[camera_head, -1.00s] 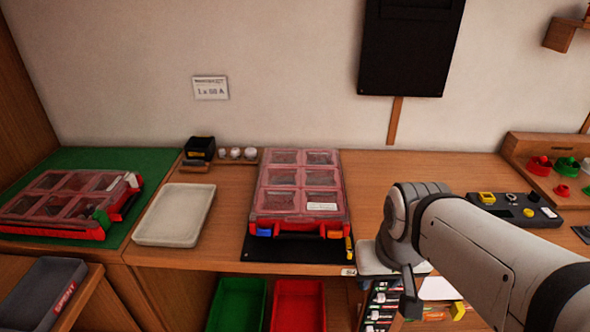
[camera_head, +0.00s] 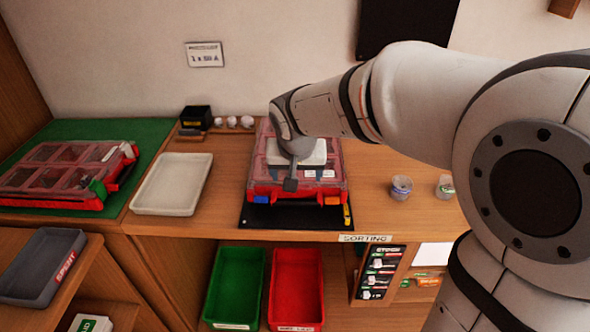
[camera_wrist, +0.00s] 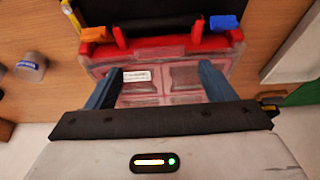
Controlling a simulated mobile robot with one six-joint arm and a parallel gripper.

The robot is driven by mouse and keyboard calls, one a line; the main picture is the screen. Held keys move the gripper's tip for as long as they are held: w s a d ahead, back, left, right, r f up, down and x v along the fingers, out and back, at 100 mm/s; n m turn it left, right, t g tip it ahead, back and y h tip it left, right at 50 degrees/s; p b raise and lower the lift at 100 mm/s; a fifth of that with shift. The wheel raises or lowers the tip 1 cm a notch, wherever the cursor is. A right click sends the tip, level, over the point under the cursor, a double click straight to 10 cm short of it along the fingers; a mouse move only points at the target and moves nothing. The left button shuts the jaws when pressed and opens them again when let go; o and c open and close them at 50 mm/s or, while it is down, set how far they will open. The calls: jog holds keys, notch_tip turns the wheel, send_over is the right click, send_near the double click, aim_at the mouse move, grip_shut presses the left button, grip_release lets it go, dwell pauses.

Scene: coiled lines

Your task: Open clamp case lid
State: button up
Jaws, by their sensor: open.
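A red case with a clear, divided lid (camera_head: 262,165) lies on a black mat (camera_head: 285,219) on the wooden bench, its lid down. A blue latch (camera_head: 261,199) and an orange latch (camera_head: 331,201) sit at its front edge. In the wrist view they are the orange latch (camera_wrist: 93,34) and the blue latch (camera_wrist: 223,22); whether they are fastened I cannot tell. My gripper (camera_wrist: 159,67) is open and empty above the lid, its two blue fingers apart on either side of the white label (camera_wrist: 137,76). Contact with the lid cannot be told. My arm hides part of the lid in the head view.
Another red case (camera_head: 68,178) lies on a green mat (camera_head: 140,133) at left. An empty white tray (camera_head: 172,184) stands between the cases. Small jars (camera_head: 401,188) stand to the right. Green (camera_head: 237,285) and red (camera_head: 297,288) bins sit below the bench.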

jog(key=shift+x, duration=2.4)
jog(key=shift+c, duration=0.2)
